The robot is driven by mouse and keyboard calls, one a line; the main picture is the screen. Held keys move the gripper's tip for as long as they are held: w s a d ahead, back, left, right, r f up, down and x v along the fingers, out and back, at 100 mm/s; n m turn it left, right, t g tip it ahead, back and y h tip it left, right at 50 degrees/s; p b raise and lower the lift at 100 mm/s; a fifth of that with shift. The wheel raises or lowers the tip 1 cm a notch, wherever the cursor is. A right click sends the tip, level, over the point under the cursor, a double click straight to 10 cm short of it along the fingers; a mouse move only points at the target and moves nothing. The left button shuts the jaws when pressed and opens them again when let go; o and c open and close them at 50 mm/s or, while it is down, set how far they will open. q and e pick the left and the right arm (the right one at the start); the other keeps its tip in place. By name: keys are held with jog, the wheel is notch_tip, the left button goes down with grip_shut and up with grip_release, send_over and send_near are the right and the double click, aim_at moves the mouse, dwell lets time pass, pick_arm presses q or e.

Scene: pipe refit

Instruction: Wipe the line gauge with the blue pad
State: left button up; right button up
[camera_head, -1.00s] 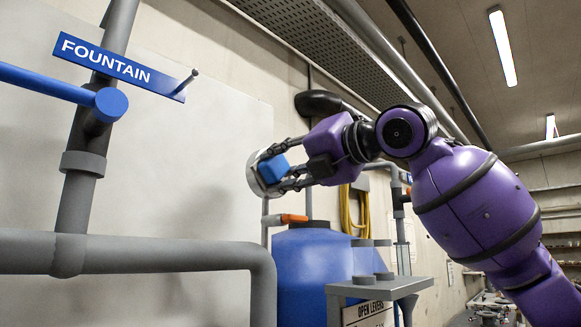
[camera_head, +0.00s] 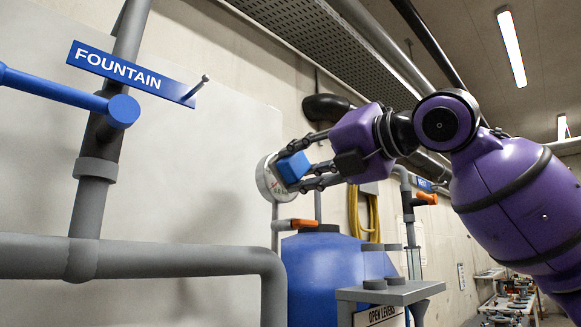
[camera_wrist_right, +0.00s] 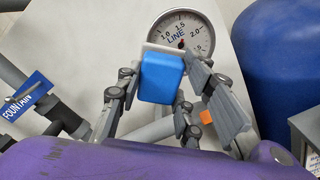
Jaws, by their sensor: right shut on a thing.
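The line gauge (camera_head: 267,181) is a round white dial with a grey rim, on a thin grey pipe in front of the pale wall panel. It also shows in the right wrist view (camera_wrist_right: 199,31), with "LINE" and numbers on its face. My right gripper (camera_head: 302,171) is shut on the blue pad (camera_head: 292,167). In the right wrist view the blue pad (camera_wrist_right: 161,78) has a pale layer on its far side and covers the dial's lower left. I cannot tell whether pad and dial touch. My left gripper is not in view.
A blue lever (camera_head: 60,92) and the "FOUNTAIN" sign (camera_head: 130,72) are at the left on grey pipes (camera_head: 130,257). A blue tank (camera_head: 318,270) with an orange-handled valve (camera_head: 294,224) stands below the gauge. A grey shelf (camera_head: 390,292) is to the right.

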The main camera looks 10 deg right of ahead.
jog(key=shift+v, duration=0.85)
jog(key=shift+v, duration=1.55)
jog(key=shift+w, duration=0.1)
